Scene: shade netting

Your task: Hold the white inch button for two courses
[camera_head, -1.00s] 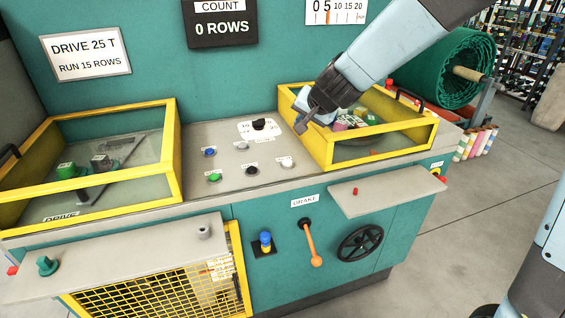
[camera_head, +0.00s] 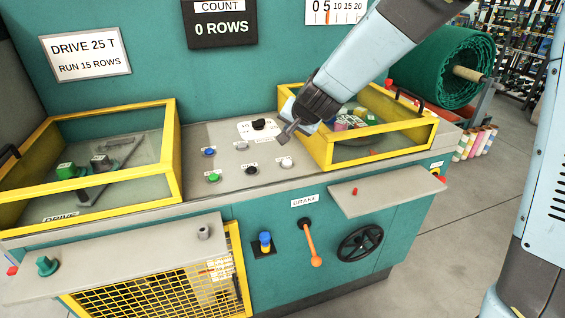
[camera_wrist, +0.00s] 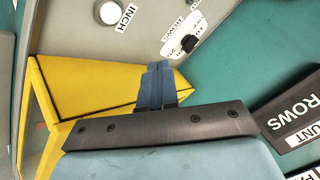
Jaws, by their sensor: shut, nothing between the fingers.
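The white inch button (camera_wrist: 107,12) shows at the top of the wrist view beside its INCH label. In the head view the white button (camera_head: 286,162) is at the right front of the grey control panel. My gripper (camera_head: 284,137) is shut and empty, just behind and above that button, apart from it. In the wrist view its closed fingertips (camera_wrist: 158,68) point toward the panel, with the yellow guard frame behind them.
A yellow-framed guard box (camera_head: 330,157) stands close to the right of the panel, under my arm. A black selector knob (camera_head: 259,124) and several other buttons share the panel. The count display (camera_head: 222,22) reads 0 ROWS.

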